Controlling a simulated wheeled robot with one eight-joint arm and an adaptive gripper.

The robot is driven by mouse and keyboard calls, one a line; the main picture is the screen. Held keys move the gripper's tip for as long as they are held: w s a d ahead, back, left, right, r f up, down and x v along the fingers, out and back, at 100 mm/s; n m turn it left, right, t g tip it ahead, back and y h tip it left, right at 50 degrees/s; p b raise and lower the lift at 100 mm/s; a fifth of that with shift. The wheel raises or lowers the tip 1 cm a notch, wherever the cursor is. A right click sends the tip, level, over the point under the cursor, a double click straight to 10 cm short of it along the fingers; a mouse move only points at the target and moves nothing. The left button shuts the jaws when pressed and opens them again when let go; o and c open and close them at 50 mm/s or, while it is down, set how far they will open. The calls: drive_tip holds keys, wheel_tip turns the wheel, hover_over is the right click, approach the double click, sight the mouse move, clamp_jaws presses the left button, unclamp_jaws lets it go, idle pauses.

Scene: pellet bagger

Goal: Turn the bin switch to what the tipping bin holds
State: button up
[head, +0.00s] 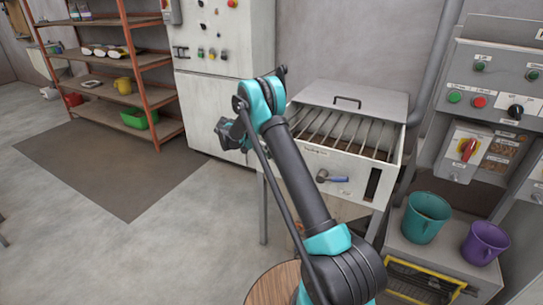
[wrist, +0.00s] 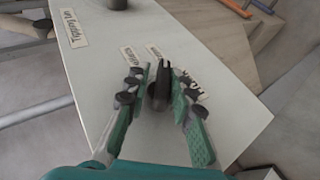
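In the wrist view a dark knob (wrist: 160,88) stands on a pale panel (wrist: 95,65) with several small labels around it, too blurred to read surely. A larger label (wrist: 72,28) lies at the upper left. My gripper (wrist: 160,80) has its green-padded fingers apart, one on each side of the knob. The right finger looks very close to the knob; I cannot tell whether it touches.
At the right are a control panel with a red switch (head: 468,150), a teal bucket (head: 425,216) and a purple bucket (head: 485,241).

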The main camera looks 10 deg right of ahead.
drive_tip(key=shift+w+f, duration=0.1)
drive_tip(key=shift+w, duration=0.2)
drive_tip(key=shift+a+r, duration=0.25)
drive_tip(key=shift+a, duration=0.05)
drive_tip(key=v, duration=0.6)
drive_tip(key=shift+a+r, duration=0.15)
drive_tip(key=shift+a, duration=0.1)
